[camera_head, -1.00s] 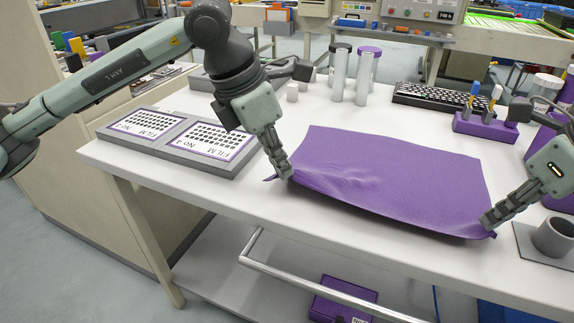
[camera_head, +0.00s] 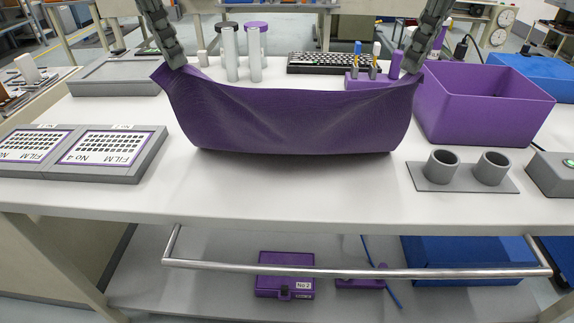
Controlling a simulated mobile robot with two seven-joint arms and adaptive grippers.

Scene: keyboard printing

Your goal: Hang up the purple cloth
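The purple cloth (camera_head: 290,120) hangs between my two grippers above the white table, its upper edge sagging and its lower edge close to the tabletop. Whether the lower edge touches the table I cannot tell. My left gripper (camera_head: 176,62) is shut on the cloth's upper left corner. My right gripper (camera_head: 412,68) is shut on its upper right corner. Below the table's front edge a horizontal metal rail (camera_head: 350,272) runs across, with no cloth on it.
Film frames (camera_head: 85,150) lie at the left. Two capped tubes (camera_head: 255,60), a keyboard (camera_head: 325,63) and a purple tool holder (camera_head: 355,82) stand behind the cloth. A purple bin (camera_head: 480,110) and a grey two-cup holder (camera_head: 466,178) are at the right. The front tabletop is clear.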

